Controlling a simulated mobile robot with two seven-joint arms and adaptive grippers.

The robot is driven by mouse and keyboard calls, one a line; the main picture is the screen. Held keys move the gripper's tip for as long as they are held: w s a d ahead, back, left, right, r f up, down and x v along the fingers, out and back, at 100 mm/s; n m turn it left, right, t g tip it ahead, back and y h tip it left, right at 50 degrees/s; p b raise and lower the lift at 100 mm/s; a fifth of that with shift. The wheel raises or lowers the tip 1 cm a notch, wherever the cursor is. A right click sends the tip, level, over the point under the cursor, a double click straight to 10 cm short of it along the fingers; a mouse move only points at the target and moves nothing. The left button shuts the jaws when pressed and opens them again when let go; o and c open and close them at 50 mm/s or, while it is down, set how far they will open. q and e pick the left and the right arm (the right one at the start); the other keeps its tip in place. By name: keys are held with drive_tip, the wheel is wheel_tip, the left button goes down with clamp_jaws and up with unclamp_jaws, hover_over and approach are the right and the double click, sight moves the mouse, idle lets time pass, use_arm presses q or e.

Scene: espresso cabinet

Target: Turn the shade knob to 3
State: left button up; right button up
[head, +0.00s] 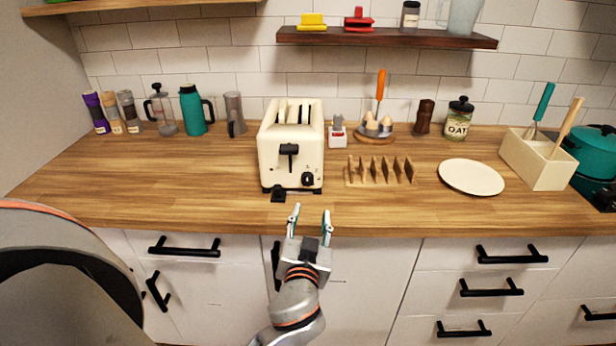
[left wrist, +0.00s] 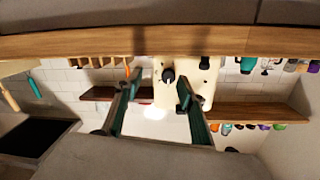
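The cream toaster (head: 291,145) stands on the wooden counter with its front towards me. Its black round shade knob (head: 307,179) is low on the right of the front, beside the black lever (head: 289,150). The knob's markings are too small to read. My left gripper (head: 311,212) is open and empty, in front of the counter edge and apart from the toaster. In the left wrist view, which is upside down, the knob (left wrist: 168,76) appears between the spread fingers (left wrist: 158,80). My right gripper is not in view.
A wooden toast rack (head: 380,172) stands close to the toaster's right, and a white plate (head: 471,177) lies farther right. The counter (head: 190,190) left of the toaster is clear.

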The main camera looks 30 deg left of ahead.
sight(307, 182)
use_arm(q)
drive_tip(key=a+r, duration=0.1)
drive_tip(key=r+n+y, duration=0.1)
drive_tip(key=shift+w+a+r, duration=0.55)
drive_tip(key=shift+w, duration=0.05)
drive_tip(key=p+x, duration=0.1)
drive_tip(key=x, duration=0.4)
drive_tip(key=shift+w+a+p, duration=0.15)
drive_tip(key=shift+w+p, duration=0.1)
drive_tip(key=shift+p, duration=0.1)
drive_tip(key=shift+w+a+f, duration=0.15)
drive_tip(key=shift+w+a, duration=0.2)
drive_tip(key=shift+w, duration=0.15)
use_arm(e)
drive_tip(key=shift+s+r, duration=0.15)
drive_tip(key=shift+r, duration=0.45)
use_arm(q)
drive_tip(key=c, duration=1.1)
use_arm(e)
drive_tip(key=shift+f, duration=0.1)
